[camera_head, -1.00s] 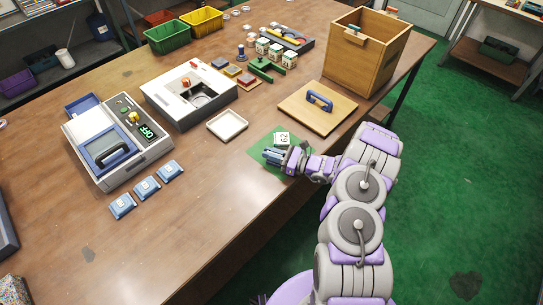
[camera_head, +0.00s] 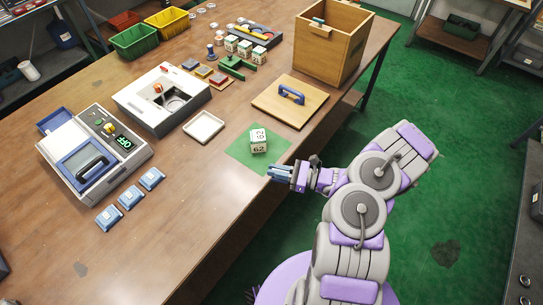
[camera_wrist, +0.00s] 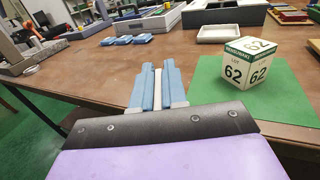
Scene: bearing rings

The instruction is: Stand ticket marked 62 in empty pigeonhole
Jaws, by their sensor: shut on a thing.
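A white block marked 62 (camera_head: 258,141), with a dark green band, sits upright on a green mat (camera_head: 240,150) near the table's front edge. In the wrist view the block (camera_wrist: 246,64) is right of my fingers and apart from them. My gripper (camera_head: 271,173) is just off the mat's front corner. In the wrist view my gripper (camera_wrist: 159,72) is shut on a thin white piece (camera_wrist: 158,90), seen edge-on between its blue fingers. No number shows on this piece. I cannot make out an empty pigeonhole.
A wooden box (camera_head: 342,50) stands at the back right, behind a wooden board with a blue handle (camera_head: 272,106). A white tray (camera_head: 204,126), grey devices and several blue pieces (camera_head: 131,197) lie left of the mat. Several white blocks (camera_head: 244,48) stand farther back.

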